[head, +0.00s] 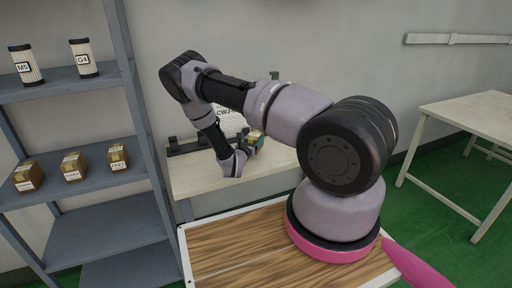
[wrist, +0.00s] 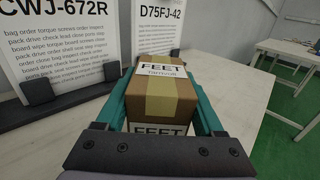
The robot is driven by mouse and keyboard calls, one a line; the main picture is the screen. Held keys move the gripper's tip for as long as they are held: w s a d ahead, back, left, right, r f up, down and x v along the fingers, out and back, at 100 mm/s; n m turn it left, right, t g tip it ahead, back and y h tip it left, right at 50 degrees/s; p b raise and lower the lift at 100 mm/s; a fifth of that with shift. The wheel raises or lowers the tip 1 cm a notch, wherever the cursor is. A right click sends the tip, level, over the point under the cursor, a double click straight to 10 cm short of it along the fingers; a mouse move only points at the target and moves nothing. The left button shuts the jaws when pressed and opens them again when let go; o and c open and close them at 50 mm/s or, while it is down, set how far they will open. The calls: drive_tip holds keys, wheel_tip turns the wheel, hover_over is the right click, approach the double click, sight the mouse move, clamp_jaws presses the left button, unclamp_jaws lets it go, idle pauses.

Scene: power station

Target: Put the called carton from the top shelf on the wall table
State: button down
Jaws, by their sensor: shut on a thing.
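My gripper (wrist: 161,90) is shut on a brown carton (wrist: 176,103) with a tan tape strip and white labels reading "FEET". The teal fingers press on its left and right sides. The carton is over the pale wall table (wrist: 240,98), close to its back; I cannot tell whether its base touches the top. In the head view my arm partly hides the table (head: 195,182), and only a small part of the carton (head: 260,142) shows beyond the wrist. Two printed cards stand at the back, "CWJ-672R" (wrist: 55,50) and "D75FJ-42" (wrist: 163,30).
A grey-blue shelf rack (head: 95,190) at left holds three cartons (head: 73,166) on a middle board and two white cylinders, "M5" (head: 25,65) and "G4" (head: 84,58), above. Another table (head: 470,115) stands at right. The wall table's right part looks clear.

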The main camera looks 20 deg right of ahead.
drive_tip(key=shift+f, duration=1.8)
drive_tip(key=shift+f, duration=0.1)
unclamp_jaws()
